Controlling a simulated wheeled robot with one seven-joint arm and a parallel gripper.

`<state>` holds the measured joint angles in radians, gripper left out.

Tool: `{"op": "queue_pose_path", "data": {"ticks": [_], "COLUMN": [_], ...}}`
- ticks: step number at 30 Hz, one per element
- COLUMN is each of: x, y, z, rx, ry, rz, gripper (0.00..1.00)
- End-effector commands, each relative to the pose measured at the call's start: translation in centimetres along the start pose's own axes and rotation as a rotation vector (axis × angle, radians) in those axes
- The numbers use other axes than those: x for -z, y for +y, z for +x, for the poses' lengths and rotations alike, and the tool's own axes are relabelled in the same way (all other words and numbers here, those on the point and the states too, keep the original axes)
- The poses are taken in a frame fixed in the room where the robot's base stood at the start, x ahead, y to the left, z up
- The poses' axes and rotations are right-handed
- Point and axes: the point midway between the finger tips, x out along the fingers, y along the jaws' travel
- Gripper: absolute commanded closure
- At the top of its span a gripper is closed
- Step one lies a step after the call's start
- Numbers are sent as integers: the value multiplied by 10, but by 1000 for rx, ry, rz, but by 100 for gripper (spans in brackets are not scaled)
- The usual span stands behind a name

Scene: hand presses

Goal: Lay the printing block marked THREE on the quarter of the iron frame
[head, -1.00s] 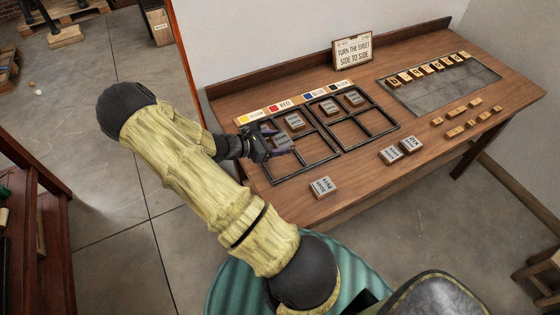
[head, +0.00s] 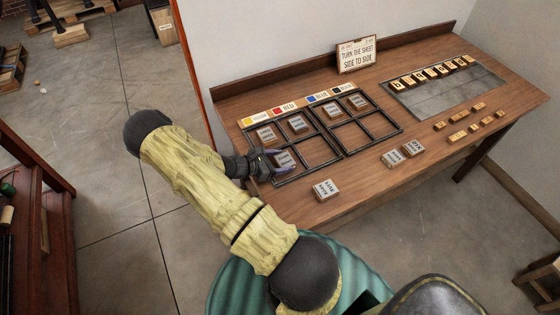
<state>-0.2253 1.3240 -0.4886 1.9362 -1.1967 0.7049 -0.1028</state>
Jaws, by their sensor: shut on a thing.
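My gripper (head: 277,161) is shut on a grey printing block (head: 286,159). The block is at the near left quarter of the left iron frame (head: 306,179). I cannot tell whether it rests on the table or is still just above it, and its marking is too small to read. Two more grey blocks lie in the far quarters of that frame, a left one (head: 266,136) and a right one (head: 298,124). Its near right quarter is empty. The right iron frame (head: 374,139) holds two blocks (head: 333,107) in its far quarters; its near quarters are empty.
Loose grey blocks lie in front of the frames: one near the table edge (head: 325,190) and a pair (head: 392,157) to the right. A colour strip (head: 277,112) runs behind the frames. A sign (head: 356,54), a grey slab (head: 450,92) and small wooden blocks (head: 458,137) stand further right.

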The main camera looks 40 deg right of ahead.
Motion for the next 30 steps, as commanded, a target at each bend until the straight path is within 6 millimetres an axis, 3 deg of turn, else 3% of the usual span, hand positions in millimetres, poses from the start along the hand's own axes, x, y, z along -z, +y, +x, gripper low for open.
{"op": "queue_pose_path", "data": {"ticks": [13,14,17,30], "x": [7,7,7,4], "y": [0,0,0,0], "z": [3,3,3,-3], "rx": [0,0,0,-2], "ry": [0,0,0,2], "rz": [1,1,1,2], "gripper": [61,35,15,15]}}
